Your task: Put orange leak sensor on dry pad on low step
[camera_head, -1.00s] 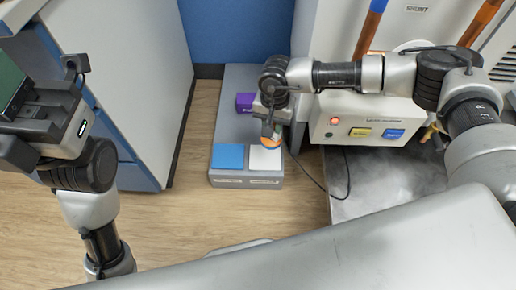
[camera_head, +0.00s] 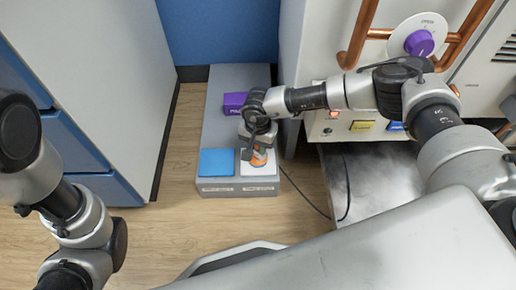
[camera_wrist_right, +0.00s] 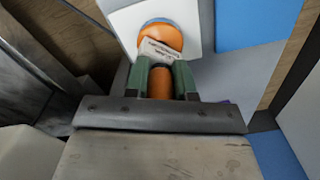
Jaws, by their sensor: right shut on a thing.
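The orange leak sensor (camera_head: 259,158) is held upright at the white pad (camera_head: 248,170) on the low grey step (camera_head: 236,190). In the right wrist view the sensor (camera_wrist_right: 160,36) shows its orange round end and a pale label over the white pad (camera_wrist_right: 196,14). My right gripper (camera_head: 258,146) is shut on the sensor; its green fingers (camera_wrist_right: 161,74) clasp the narrow orange part. Whether the sensor's base touches the pad I cannot tell. A blue pad (camera_head: 216,162) lies left of the white one. The step's front labels are too small to read. My left gripper is out of view.
A purple block (camera_head: 233,102) sits farther back on the step. A machine with coloured buttons (camera_head: 361,126) and copper pipes stands to the right, above a grey metal plate (camera_head: 375,175). A black cable (camera_head: 312,203) runs beside the step. A cabinet (camera_head: 110,85) stands left.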

